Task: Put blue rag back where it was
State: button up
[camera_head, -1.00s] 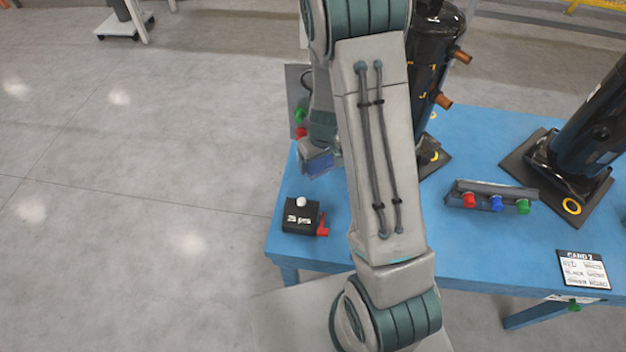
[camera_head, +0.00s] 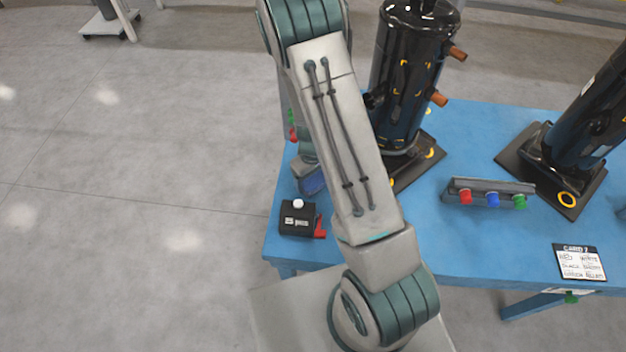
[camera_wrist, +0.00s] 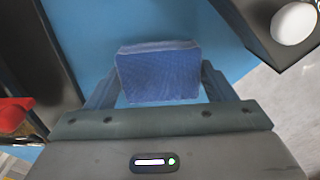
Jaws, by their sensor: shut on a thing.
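The blue rag (camera_wrist: 158,76) is a folded dark blue block between my gripper's fingers in the wrist view. My gripper (camera_wrist: 158,90) is shut on it. In the head view the rag (camera_head: 313,181) shows in part beside my arm, over the left end of the blue table (camera_head: 480,245). It is just behind the black box with a white knob. The wrist view shows blue table surface beyond the rag; I cannot tell whether the rag touches it.
The black box (camera_head: 297,218) with a white knob and red lever stands at the table's left front. Black compressors (camera_head: 410,80) stand on dark plates (camera_head: 508,160). A rack with red, blue and green caps (camera_head: 490,187) lies mid-table. A card (camera_head: 580,262) lies at front right.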

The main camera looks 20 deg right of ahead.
jog(key=shift+f, duration=0.95)
jog(key=o, duration=0.9)
notch_tip(320, 180, up, 12)
notch_tip(320, 180, up, 13)
jog(key=m+t+y, duration=0.1)
jog(key=m, duration=0.1)
send_over(312, 179)
jog(key=s+a, duration=0.1)
jog(key=s, duration=0.5)
jog(key=s+r+m, duration=0.1)
jog(key=s+r, duration=0.2)
jog(key=s+r+t, duration=0.1)
jog(key=s+r, duration=0.2)
jog(key=s, duration=0.1)
jog(key=s+d+r+m+t+h, duration=0.1)
jog(key=s+r, duration=0.2)
jog(key=s, duration=0.1)
jog(key=shift+d+m, duration=0.1)
jog(key=shift+m, duration=0.2)
